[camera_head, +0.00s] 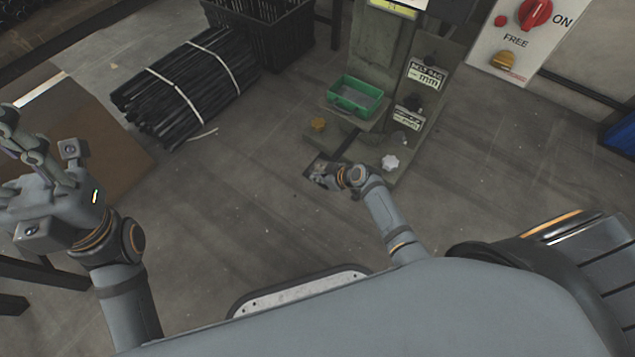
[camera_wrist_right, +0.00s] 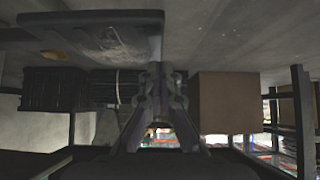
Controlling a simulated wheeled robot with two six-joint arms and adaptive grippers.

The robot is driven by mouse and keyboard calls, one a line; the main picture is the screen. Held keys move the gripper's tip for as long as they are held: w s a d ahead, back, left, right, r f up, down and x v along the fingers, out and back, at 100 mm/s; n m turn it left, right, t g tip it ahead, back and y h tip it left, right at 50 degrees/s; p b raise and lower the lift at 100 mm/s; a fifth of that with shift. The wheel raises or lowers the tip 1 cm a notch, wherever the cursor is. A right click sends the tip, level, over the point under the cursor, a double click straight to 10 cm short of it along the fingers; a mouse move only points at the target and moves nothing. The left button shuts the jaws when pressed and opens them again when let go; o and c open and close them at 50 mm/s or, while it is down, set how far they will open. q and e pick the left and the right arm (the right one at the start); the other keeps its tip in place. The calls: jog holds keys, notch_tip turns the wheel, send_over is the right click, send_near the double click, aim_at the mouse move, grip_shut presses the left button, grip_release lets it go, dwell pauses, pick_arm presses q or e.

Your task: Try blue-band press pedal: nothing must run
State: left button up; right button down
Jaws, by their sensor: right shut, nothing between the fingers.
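A grey-green press (camera_head: 380,50) stands at the top centre of the head view, its upper part cut off. No blue band shows on it. Its pedal, a dark worn plate (camera_head: 316,166), lies low at the press foot, partly hidden by my right gripper (camera_head: 322,178). In the right wrist view a dark plate (camera_wrist_right: 100,38), seemingly the pedal, fills the top left. My right gripper (camera_wrist_right: 160,90) is shut and empty, its tips close to the plate's edge; I cannot tell whether they touch. My left gripper (camera_head: 28,150) is raised at the left, away from the press; its fingers are unclear.
A green tray (camera_head: 356,96) sits on the press front. A panel (camera_head: 515,40) with a red switch stands right. Bundled black bars (camera_head: 185,88) and a black crate (camera_head: 268,30) lie left. Floor between is clear.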

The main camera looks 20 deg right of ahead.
jog(key=shift+f, duration=0.4)
